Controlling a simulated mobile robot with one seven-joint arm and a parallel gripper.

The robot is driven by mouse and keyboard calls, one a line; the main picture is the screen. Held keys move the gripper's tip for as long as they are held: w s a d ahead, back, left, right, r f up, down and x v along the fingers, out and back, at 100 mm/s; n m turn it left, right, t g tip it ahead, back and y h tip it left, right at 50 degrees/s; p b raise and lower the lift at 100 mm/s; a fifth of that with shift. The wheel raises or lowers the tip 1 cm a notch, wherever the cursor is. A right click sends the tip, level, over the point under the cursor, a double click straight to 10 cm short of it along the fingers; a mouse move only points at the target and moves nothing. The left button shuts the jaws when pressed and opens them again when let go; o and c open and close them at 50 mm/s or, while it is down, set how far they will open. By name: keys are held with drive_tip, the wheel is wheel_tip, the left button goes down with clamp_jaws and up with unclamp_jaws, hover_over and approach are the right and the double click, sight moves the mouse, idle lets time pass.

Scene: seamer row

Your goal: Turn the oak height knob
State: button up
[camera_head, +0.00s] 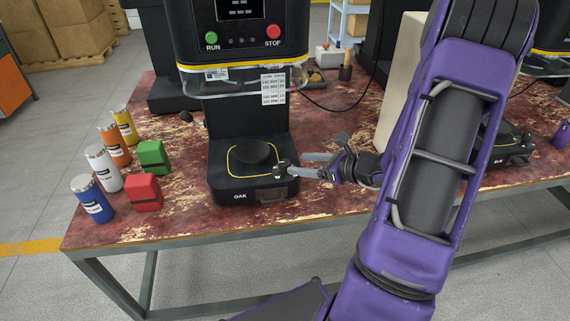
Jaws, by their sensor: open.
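The machine labelled OAK (240,196) stands on the red, worn bench. Its low black base carries a round black plate (252,155) ringed by a yellow line. A small dark knob-like part (279,172) sits at the base's right front edge; I take it for the height knob, but it is small and partly behind my gripper. My gripper (297,164) comes in from the right with its jaws open, its grey fingers pointing left at this part. I cannot tell whether the fingers touch it or stand around it.
Blue, white, orange and yellow cans (92,199) stand on the bench's left, beside a green block (153,156) and a red block (144,192). RUN and STOP buttons (273,33) are on the machine's upper head. A beige panel (402,75) stands behind my arm.

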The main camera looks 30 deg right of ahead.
sight(285, 161)
drive_tip(key=x, duration=0.6)
drive_tip(key=shift+w+a+f+b, duration=0.15)
drive_tip(key=shift+w+a+b, duration=0.1)
drive_tip(key=shift+b, duration=0.1)
clamp_jaws()
